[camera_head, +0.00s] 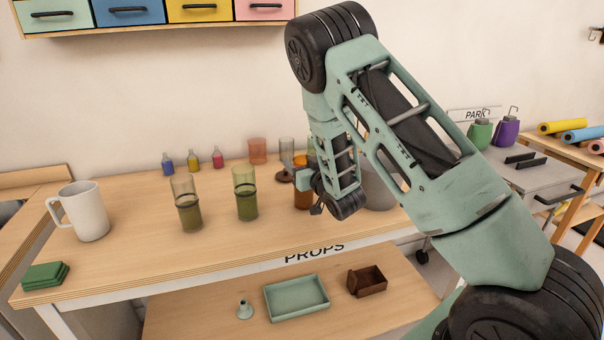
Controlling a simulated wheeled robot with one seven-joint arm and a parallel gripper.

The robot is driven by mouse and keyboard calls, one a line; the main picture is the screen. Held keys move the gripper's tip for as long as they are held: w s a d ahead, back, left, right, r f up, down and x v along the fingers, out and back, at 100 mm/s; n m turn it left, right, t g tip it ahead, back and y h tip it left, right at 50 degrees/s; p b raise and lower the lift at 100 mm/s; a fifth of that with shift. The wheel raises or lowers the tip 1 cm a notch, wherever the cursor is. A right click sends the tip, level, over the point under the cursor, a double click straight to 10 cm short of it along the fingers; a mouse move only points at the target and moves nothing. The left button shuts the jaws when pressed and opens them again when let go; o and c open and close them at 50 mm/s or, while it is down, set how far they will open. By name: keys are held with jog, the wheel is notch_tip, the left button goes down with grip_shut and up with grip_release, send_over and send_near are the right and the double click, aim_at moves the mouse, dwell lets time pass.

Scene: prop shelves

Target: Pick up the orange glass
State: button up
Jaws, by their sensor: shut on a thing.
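The orange glass (301,199) is a see-through amber tumbler above the right part of the tabletop. My gripper (304,181) is at the glass and shut on it. My wrist and forearm come in from the right and cover part of that area. The fingertips are small and partly hidden. I cannot tell whether the base of the glass touches the table. A paler, pinkish-orange tumbler (258,151) stands at the back edge of the table, apart from my gripper.
Two green-filled glasses (187,207) (246,196) stand left of my gripper. A white mug (83,211) and green coasters (45,276) are at the left. Small coloured bottles (193,160) line the back. The lower shelf holds a green tray (297,298) and a brown box (367,281). The front middle tabletop is clear.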

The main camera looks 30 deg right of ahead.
notch_tip(320, 180, up, 10)
jog(key=shift+b, duration=0.35)
dwell(0.5)
jog(key=shift+s, duration=0.1)
